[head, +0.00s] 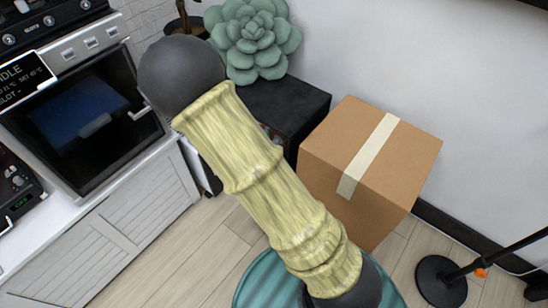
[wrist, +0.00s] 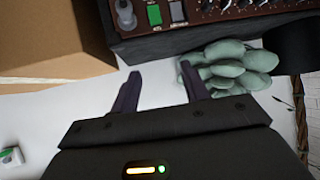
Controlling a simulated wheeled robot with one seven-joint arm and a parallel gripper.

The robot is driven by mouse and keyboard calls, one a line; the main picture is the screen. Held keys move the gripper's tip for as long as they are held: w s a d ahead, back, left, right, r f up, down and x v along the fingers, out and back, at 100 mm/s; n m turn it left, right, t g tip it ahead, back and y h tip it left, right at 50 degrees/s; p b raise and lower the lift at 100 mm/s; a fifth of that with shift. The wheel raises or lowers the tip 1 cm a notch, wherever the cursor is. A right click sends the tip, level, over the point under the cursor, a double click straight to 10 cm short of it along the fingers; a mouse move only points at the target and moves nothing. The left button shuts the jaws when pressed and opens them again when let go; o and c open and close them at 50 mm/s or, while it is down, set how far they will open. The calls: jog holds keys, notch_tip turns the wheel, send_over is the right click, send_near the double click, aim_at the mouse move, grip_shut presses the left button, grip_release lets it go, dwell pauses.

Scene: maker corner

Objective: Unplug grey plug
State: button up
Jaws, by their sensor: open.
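In the wrist view, a grey piece (wrist: 125,14) that looks like the grey plug sits at the top edge, on a dark brown panel (wrist: 180,22) beside a green switch (wrist: 154,15). Its top is cut off by the frame, so I cannot tell how deep it is seated. My gripper (wrist: 160,70) is open with nothing between its fingers, below the panel in the picture and apart from the plug. In the head view, neither gripper nor plug shows; my yellow-sleeved arm covers the middle.
A cardboard box (head: 364,165) stands right of a black cabinet (head: 285,105). A green succulent (head: 253,38) is behind the cabinet; it also shows right of my fingers in the wrist view (wrist: 230,70). A dark-doored machine (head: 85,120) stands left. A black stand (head: 440,282) is at lower right.

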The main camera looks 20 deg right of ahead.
jog(key=s+a+f+m+t+h+b, duration=0.1)
jog(key=s+f+m+h+b, duration=0.1)
jog(key=f+h+b, duration=0.5)
notch_tip(320, 180, down, 5)
jog(key=s+b, duration=0.1)
jog(key=b, duration=0.4)
jog(key=shift+f+m+h, duration=0.15)
jog(key=shift+m+h, duration=0.15)
jog(key=shift+m, duration=0.1)
jog(key=shift+b+x, duration=0.85)
jog(key=shift+x, duration=3.65)
jog(key=shift+w+a, duration=0.1)
jog(key=shift+p, duration=0.5)
